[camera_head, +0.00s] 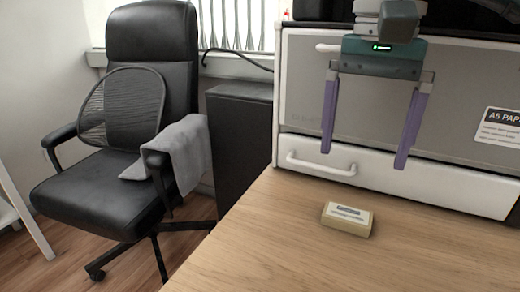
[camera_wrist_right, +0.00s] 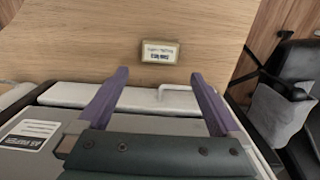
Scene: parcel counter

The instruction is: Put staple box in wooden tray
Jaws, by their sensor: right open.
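The staple box (camera_head: 347,219), a small cream box with a printed label, lies on the wooden counter (camera_head: 300,258) in the head view. It also shows in the right wrist view (camera_wrist_right: 159,51), beyond the fingertips. My right gripper (camera_head: 364,158) is open and empty, its two purple fingers hanging above and behind the box, in front of the white cabinet. The fingers also show wide apart in the right wrist view (camera_wrist_right: 158,72). They do not touch the box. No wooden tray shows in either view. My left gripper is not in view.
A white and grey cabinet (camera_head: 440,178) with a handled drawer stands at the back of the counter, bearing an A5 paper label (camera_head: 499,128). A black office chair (camera_head: 110,190) with a grey towel (camera_head: 178,152) stands left, beyond the counter's edge. The counter around the box is clear.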

